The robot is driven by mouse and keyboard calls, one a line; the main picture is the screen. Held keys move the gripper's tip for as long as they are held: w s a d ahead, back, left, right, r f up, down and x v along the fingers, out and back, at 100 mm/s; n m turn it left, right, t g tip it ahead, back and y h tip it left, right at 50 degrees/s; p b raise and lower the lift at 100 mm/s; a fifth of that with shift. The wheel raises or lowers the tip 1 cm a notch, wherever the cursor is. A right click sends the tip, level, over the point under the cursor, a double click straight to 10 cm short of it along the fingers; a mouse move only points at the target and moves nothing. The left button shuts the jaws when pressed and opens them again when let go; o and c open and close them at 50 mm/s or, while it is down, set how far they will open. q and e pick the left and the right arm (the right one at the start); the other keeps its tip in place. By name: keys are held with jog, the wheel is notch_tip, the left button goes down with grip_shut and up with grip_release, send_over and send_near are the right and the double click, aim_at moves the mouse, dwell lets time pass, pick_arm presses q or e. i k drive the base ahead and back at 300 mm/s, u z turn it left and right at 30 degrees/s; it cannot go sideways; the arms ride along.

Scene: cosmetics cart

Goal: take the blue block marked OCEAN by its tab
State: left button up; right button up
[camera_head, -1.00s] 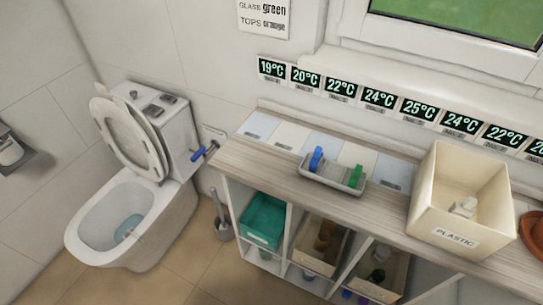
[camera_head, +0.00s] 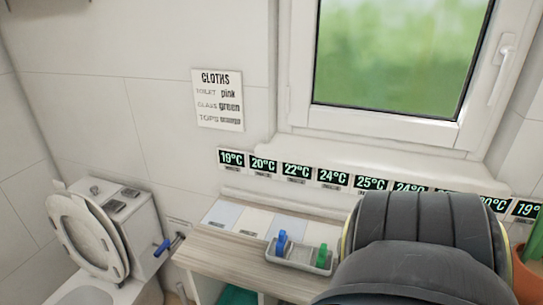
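A blue block (camera_head: 282,242) stands upright at the left end of a small grey tray (camera_head: 296,262) on the wooden counter. It is small and no marking can be read on it. A green block (camera_head: 321,256) stands at the right end of the same tray. Neither of my grippers shows. A large dark grey link of my own arm fills the lower right and hides the counter to the right of the tray.
The counter (camera_head: 217,252) runs below a row of temperature displays and a window (camera_head: 400,60). A toilet (camera_head: 95,240) stands at the left, with a blue-handled valve (camera_head: 163,246) on the wall beside it. A terracotta pot (camera_head: 524,275) shows at the right edge.

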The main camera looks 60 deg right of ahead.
aim_at(282, 242)
jog(key=k, duration=0.3)
jog(key=z, duration=0.85)
